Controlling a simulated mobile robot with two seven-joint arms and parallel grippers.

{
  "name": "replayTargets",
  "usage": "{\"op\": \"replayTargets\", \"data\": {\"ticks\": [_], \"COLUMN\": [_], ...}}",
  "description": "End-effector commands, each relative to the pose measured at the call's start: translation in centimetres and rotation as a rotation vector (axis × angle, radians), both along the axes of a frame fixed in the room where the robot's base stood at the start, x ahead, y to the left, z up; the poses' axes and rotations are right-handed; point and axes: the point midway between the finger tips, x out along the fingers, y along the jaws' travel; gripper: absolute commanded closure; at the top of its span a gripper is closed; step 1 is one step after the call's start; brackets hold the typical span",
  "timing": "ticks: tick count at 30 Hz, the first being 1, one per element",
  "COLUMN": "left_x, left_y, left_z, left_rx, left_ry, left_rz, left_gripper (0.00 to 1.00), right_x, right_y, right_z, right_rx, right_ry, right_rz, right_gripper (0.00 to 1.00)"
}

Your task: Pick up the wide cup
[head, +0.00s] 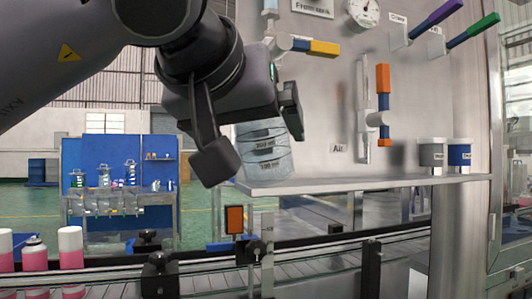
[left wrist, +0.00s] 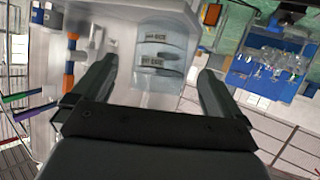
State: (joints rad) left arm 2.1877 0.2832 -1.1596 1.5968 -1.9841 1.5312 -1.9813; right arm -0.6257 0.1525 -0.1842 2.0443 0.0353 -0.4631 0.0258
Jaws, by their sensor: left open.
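The wide cup (head: 264,152) is a clear, see-through cup with dark lettered bands. It stands at the left end of a metal shelf (head: 350,183). My left gripper (head: 254,133) is open in front of the cup, and its near finger hides part of the cup's left side in the head view. In the left wrist view the cup (left wrist: 162,62) shows beyond and between the two spread fingers of my left gripper (left wrist: 157,75). I cannot tell whether a finger touches it. My right gripper is not in view.
Valves with orange-blue (head: 383,105), yellow (head: 324,47), purple (head: 436,19) and green (head: 474,30) handles stick out from the panel. Two small containers (head: 433,153) (head: 459,153) sit at the shelf's right. A conveyor (head: 210,278) runs below, with pink-and-white cans (head: 70,247) at left.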

Motion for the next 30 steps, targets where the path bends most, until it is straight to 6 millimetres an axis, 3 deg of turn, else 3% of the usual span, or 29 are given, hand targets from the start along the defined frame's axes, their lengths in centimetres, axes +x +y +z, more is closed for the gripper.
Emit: {"op": "replayTargets", "data": {"ticks": [9,16,17,21,24,30], "left_x": [3.8,4.2,4.2,4.1,4.1,4.1], "left_y": [-1.2,-1.3,-1.3,-1.3,-1.3,-1.3], "left_z": [-1.8,-1.9,-1.9,-1.9,-1.9,-1.8], "left_rx": [-0.001,-0.001,-0.001,-0.001,-0.001,-0.003], "left_ry": [0.004,0.001,0.001,0.001,0.001,0.001], "left_rz": [-0.002,-0.002,-0.002,-0.002,-0.002,-0.002], "left_gripper": [0.0,0.0,0.03,0.49,0.56,0.56], "right_x": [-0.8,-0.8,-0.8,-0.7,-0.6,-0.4], "right_y": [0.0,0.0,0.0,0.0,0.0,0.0], "right_z": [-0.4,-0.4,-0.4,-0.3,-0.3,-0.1], "right_rx": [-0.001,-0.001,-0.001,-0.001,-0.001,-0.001], "right_ry": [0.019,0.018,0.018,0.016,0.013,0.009], "right_rz": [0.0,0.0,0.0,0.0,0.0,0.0], "right_gripper": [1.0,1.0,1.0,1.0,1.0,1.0]}}
